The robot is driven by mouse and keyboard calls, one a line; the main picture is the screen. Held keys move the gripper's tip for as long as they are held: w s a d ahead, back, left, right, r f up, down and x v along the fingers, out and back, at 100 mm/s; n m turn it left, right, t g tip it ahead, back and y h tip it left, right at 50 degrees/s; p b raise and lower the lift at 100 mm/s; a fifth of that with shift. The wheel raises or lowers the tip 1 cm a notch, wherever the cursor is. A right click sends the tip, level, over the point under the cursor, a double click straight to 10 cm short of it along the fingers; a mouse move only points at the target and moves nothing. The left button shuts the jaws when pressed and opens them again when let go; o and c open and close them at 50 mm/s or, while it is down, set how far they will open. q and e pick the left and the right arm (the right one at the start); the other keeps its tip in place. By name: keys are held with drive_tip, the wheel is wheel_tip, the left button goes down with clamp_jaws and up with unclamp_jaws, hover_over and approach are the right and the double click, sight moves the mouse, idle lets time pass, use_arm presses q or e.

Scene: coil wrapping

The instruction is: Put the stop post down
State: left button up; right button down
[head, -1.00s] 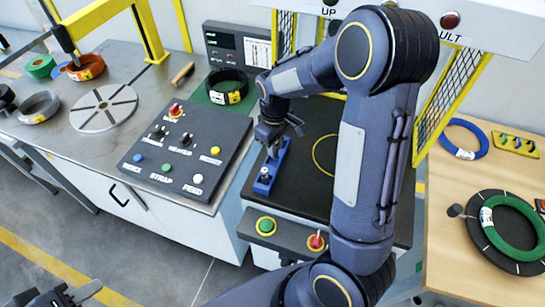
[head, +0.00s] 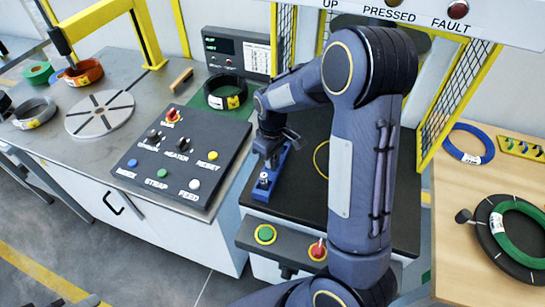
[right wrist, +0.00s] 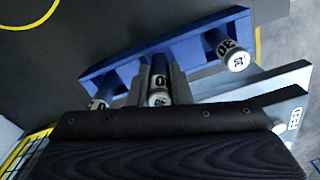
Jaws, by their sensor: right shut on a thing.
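A blue rack (head: 280,167) stands on the dark machine top in the head view; it also shows in the right wrist view (right wrist: 190,40). Three dark posts with pale, marked ends are at the rack in the wrist view: one at its right end (right wrist: 236,58), one at its left end (right wrist: 98,104), and the stop post (right wrist: 158,97) in the middle. My right gripper (head: 271,158) is shut on the middle post, at the rack. Whether this post is fully seated is hidden.
A control panel (head: 178,160) with buttons lies left of the rack. A black coil (head: 224,91) is behind it. A green button (head: 265,234) and a red button (head: 318,250) are at the machine's front. Yellow mesh guards (head: 285,45) stand behind.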

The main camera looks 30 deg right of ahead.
drive_tip(key=shift+f, duration=0.3)
drive_tip(key=c, duration=1.3)
unclamp_jaws()
drive_tip(key=shift+r, duration=0.1)
wheel_tip(320, 180, up, 12)
drive_tip(key=shift+r, duration=0.4)
drive_tip(key=shift+s+a+r+m+t+y, duration=0.3)
drive_tip(key=shift+s+a+m+t+y, duration=0.6)
drive_tip(key=shift+s, duration=2.8)
drive_tip(key=shift+s+a+r+m+t+y, duration=0.35)
drive_tip(key=shift+s+a+m+t, duration=0.95)
drive_tip(key=shift+s, duration=2.45)
drive_tip(key=shift+s+a+r+m+t+y, duration=0.25)
drive_tip(key=shift+s+a+m+t+y, duration=0.9)
drive_tip(key=shift+s, duration=2.55)
